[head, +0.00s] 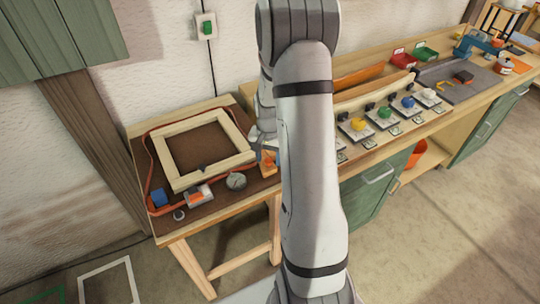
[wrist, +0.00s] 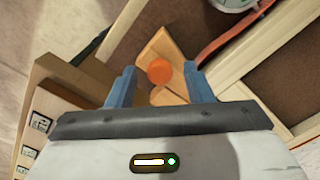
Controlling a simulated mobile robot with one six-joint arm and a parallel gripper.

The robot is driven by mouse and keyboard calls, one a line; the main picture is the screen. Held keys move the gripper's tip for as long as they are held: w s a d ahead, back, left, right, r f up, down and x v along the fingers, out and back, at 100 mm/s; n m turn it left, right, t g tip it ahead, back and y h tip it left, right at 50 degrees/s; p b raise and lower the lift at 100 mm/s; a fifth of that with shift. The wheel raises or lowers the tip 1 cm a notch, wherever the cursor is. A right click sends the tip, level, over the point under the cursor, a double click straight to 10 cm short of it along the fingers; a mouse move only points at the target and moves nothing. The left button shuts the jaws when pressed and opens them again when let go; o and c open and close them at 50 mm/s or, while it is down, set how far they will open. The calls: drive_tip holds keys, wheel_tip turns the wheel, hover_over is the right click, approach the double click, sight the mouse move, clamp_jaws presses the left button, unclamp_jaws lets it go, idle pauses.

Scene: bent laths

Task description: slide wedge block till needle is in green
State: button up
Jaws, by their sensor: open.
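The wooden wedge block (wrist: 160,50) with a round orange knob shows between the fingers in the wrist view. In the head view it is the orange-tan piece (head: 268,164) at the table's right side, partly hidden by my arm. My gripper (wrist: 160,86) is open, with one blue finger on each side of the knob; I cannot tell whether either touches. The round gauge (head: 236,182) lies on the table left of the wedge. Its edge shows at the top of the wrist view (wrist: 232,3). Its needle and green zone are too small to read.
A pale wooden frame (head: 202,150) lies on the brown table with a red band (head: 150,172) around it. A blue block (head: 158,197) and a red-grey tensioner (head: 199,194) sit at the front. A bench (head: 440,122) with several coloured knobs stands right.

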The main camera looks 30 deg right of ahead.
clamp_jaws()
idle(0.4)
